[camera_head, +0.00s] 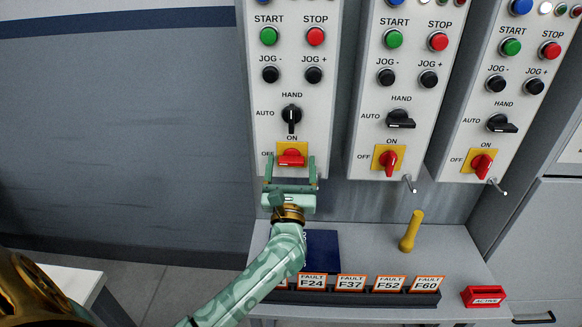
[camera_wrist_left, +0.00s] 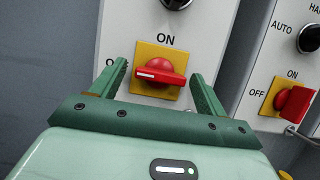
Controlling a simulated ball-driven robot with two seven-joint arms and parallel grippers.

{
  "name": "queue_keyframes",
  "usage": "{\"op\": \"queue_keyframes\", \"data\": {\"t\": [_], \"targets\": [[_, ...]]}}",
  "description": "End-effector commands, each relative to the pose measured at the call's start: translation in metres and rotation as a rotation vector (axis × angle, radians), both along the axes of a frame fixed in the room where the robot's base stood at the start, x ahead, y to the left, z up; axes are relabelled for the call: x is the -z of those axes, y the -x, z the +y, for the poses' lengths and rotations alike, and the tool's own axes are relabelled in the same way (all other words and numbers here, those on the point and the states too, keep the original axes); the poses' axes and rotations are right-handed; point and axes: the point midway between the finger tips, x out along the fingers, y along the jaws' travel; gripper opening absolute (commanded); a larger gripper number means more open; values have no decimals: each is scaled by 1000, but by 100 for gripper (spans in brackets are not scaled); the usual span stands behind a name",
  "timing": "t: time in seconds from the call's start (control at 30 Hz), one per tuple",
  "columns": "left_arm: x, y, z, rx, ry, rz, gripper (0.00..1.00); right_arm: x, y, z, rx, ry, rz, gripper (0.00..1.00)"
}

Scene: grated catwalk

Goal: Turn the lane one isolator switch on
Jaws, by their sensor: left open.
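The leftmost panel's isolator switch (camera_head: 291,158) is a red knob on a yellow plate, with ON above and OFF to the left. It also shows in the left wrist view (camera_wrist_left: 160,73), its bar nearly level and the white mark at the OFF-side end. My left gripper (camera_head: 290,170) is open in front of the plate. In the left wrist view its fingers (camera_wrist_left: 160,80) stand one on each side of the knob, with gaps showing. Whether the fingertips reach the knob's depth I cannot tell. No lane label shows on this panel. My right gripper is not in view.
Above the isolator sit a black HAND/AUTO selector (camera_head: 292,115) and push buttons. Two similar panels stand to the right, with red isolators (camera_head: 389,160) (camera_head: 482,164). Below are a grey shelf, a yellow handle (camera_head: 411,232), FAULT tags (camera_head: 352,283) and a red tag (camera_head: 483,297).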

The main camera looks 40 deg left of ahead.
Motion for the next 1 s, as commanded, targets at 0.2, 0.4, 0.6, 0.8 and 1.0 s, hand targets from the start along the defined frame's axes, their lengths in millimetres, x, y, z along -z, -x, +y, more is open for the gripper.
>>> {"op": "queue_keyframes", "data": {"t": [0.2, 0.4, 0.6, 0.8, 1.0], "targets": [[0, 0, 0, 0, 0, 0, 33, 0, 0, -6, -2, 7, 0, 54], [0, 0, 0, 1, -3, 2, 30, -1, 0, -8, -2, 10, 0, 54], [-2, 1, 0, 1, -41, 24, 30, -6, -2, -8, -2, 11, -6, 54], [-4, 1, 1, 1, -140, 85, 30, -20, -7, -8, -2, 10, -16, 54], [-6, 2, 2, 1, -288, 174, 30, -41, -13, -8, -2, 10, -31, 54]]}}
